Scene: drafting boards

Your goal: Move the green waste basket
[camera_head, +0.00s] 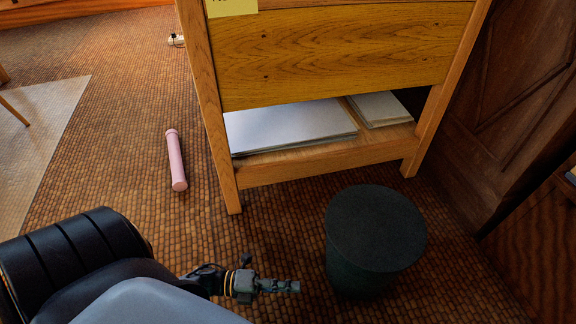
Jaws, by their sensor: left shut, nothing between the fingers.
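The dark green waste basket (372,240) stands upright on the brown woven floor, right of centre and in front of a wooden drafting desk. It is a round, tapered tub with a flat dark top face. My left gripper (292,287) is low in the head view, to the left of the basket, with a small gap of floor between them in the picture. Its fingers are shut and hold nothing. My right gripper is not in view.
The wooden desk (340,50) has a low shelf with stacks of white paper (290,124). A pink tube (176,160) lies on the floor at left, near a clear floor mat (50,140). A dark wooden panel (510,100) closes off the right. Floor left of the desk is mostly free.

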